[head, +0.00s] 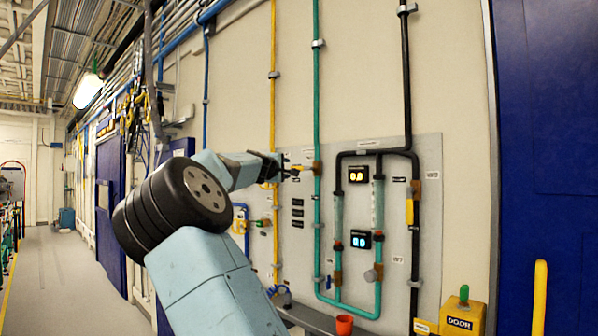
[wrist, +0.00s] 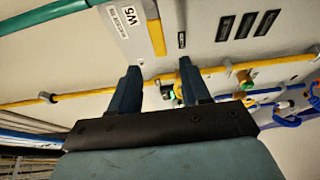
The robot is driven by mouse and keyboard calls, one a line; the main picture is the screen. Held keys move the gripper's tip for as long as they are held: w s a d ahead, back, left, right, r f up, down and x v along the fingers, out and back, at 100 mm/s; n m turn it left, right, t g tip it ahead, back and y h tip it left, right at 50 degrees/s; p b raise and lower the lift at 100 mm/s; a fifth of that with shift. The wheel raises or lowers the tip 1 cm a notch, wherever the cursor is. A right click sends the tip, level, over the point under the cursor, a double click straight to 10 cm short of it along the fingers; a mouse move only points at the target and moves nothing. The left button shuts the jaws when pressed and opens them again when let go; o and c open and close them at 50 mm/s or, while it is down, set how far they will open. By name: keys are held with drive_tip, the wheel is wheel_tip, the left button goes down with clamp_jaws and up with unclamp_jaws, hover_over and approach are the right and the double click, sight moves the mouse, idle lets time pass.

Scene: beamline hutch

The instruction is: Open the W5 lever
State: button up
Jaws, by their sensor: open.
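The W5 lever (head: 298,168) is a yellow handle on a brass valve body (head: 317,168) on the green pipe. It sticks out sideways to the left, across the upright pipe. In the wrist view the yellow lever (wrist: 157,36) is beside the white W5 label (wrist: 128,17), and its free end points toward the gap between my fingers. My gripper (wrist: 159,67) is open with nothing between its fingers; the lever's end appears just beyond the fingertips. In the head view my gripper (head: 288,167) is at the lever's left end. I cannot tell whether they touch.
A black pipe (head: 407,100) with another yellow lever (head: 409,211) is to the right, and a yellow pipe (head: 273,100) runs to the left. Two lit displays (head: 358,174) sit between pipes. An orange cup (head: 344,325) and a yellow box (head: 463,316) are low down. The left aisle floor is clear.

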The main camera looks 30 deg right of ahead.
sight(300, 169)
drive_tip(key=x, duration=1.2)
drive_tip(key=shift+d, duration=0.1)
idle(0.4)
drive_tip(key=shift+f, duration=0.1)
clamp_jaws()
